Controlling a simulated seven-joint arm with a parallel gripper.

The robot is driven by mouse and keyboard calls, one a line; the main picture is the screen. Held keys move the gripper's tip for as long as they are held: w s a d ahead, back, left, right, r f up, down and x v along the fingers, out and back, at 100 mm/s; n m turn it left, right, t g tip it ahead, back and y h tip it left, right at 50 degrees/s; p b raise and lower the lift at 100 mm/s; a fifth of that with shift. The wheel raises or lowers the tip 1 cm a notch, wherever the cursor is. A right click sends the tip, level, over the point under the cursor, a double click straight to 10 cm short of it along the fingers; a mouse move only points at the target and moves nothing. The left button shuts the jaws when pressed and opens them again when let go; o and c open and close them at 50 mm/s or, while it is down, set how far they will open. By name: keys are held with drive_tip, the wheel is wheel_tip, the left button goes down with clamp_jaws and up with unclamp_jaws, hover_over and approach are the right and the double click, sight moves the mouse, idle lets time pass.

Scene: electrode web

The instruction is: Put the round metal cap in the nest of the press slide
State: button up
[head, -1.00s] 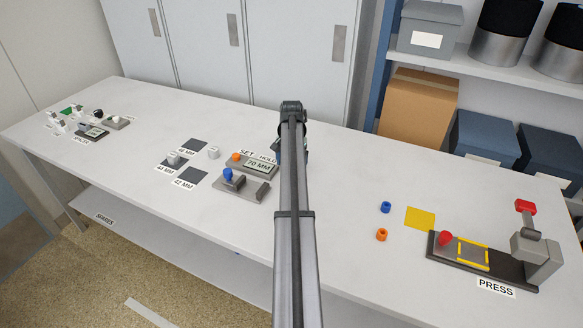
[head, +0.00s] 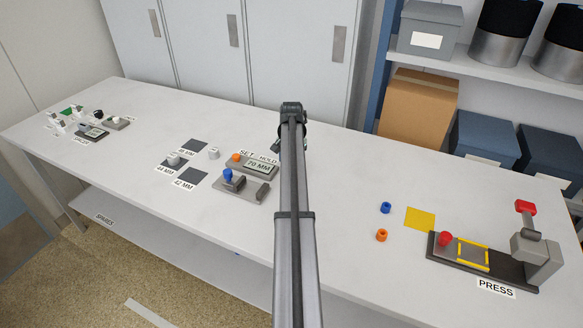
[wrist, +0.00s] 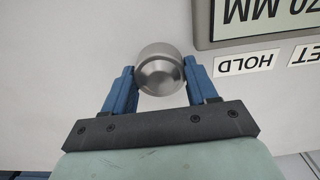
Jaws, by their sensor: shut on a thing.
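My gripper (wrist: 160,85) shows in the wrist view with its two blue fingers on either side of the round metal cap (wrist: 159,66), shut on it. The cap is a plain silver cylinder with a narrower end facing the palm. In the head view my arm hides the cap and most of the gripper. The press (head: 535,255) stands at the right end of the table, with a red-topped lever. Its slide (head: 472,253) carries a yellow-outlined square and a red knob (head: 445,239). I cannot make out the nest's depth.
A gauge reading 70 MM (head: 258,166) with SET and HOLD labels stands left of my arm; it also shows in the wrist view (wrist: 255,20).

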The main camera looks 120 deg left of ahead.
drive_tip(key=shift+r, duration=0.1)
wheel_tip(320, 180, up, 10)
drive_tip(key=w+a+r+m, duration=0.1)
drive_tip(key=w+a+m, duration=0.15)
drive_tip(key=w, duration=1.75)
drive_tip(key=w+a+r+m, duration=0.1)
drive_tip(key=w+a+m, duration=0.15)
drive_tip(key=w, duration=1.75)
drive_tip(key=w+d+m, duration=0.1)
drive_tip(key=w+d, duration=0.3)
drive_tip(key=w, duration=0.5)
drive_tip(key=w+d, duration=0.3)
drive_tip(key=w, duration=0.6)
drive_tip(key=n, duration=0.6)
hover_over(472, 254)
drive_tip(key=shift+f, duration=4.9)
